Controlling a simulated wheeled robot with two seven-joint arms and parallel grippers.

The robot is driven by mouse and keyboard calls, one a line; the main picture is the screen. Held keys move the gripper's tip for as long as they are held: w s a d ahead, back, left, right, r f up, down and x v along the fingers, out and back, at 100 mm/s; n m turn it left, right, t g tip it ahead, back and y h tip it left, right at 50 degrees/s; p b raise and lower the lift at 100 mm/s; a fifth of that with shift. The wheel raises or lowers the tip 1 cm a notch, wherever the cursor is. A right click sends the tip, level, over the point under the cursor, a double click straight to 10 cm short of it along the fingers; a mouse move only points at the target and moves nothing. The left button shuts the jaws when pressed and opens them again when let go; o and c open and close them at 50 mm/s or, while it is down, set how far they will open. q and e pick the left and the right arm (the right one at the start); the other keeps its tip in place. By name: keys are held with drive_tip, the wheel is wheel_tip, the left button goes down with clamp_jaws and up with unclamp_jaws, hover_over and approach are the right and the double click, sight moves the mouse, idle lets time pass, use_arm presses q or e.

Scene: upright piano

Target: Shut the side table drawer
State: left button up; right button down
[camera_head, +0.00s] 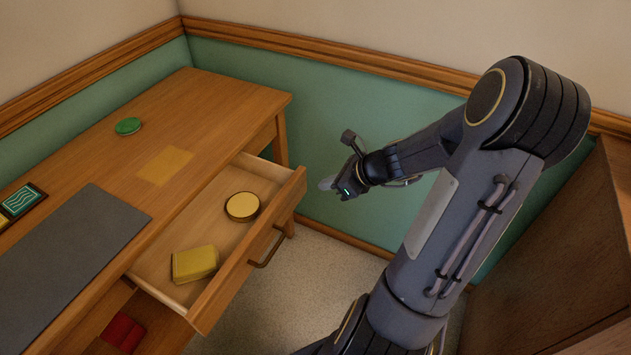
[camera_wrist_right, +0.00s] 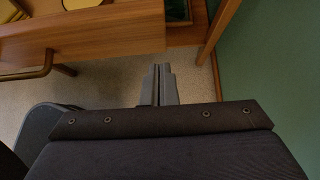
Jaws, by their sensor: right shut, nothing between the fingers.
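The side table (camera_head: 215,95) is wooden and stands against the green wall at the left in the head view. Its drawer (camera_head: 245,270) is pulled out, with a dark handle (camera_head: 266,248) on its front. In the drawer lie a round yellow-topped tin (camera_head: 242,206) and a yellow block (camera_head: 195,263). My right gripper (camera_head: 328,184) is shut and empty, to the right of the drawer front's far end and apart from it. In the right wrist view the shut fingers (camera_wrist_right: 160,84) are below the drawer front (camera_wrist_right: 100,48); the handle (camera_wrist_right: 30,73) shows at left. My left gripper is not in view.
On the tabletop are a green round object (camera_head: 128,126), a grey mat (camera_head: 70,250), a yellow sheet (camera_head: 165,166) and a dark framed piece (camera_head: 22,201). A red object (camera_head: 122,332) lies below the drawer. A wooden cabinet (camera_head: 560,240) stands at right. Bare carpet (camera_head: 310,270) lies before the drawer.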

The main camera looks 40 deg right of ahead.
sight(305, 180)
drive_tip(key=shift+w+a+r, duration=0.1)
drive_tip(key=shift+w+a, duration=0.25)
drive_tip(key=shift+w, duration=0.5)
drive_tip(key=shift+w+a+r, duration=0.1)
drive_tip(key=shift+w+a, duration=0.25)
drive_tip(key=shift+w, duration=0.5)
drive_tip(key=shift+w, duration=0.1)
drive_tip(key=w+a+p, duration=0.2)
drive_tip(key=w, duration=0.2)
drive_tip(key=w+a+p, duration=0.1)
drive_tip(key=w+a, duration=0.1)
drive_tip(key=w, duration=0.3)
drive_tip(key=w+a+p, duration=0.2)
drive_tip(key=w, duration=0.3)
drive_tip(key=shift+p, duration=0.3)
drive_tip(key=shift+w+a, duration=0.25)
drive_tip(key=shift+w, duration=0.5)
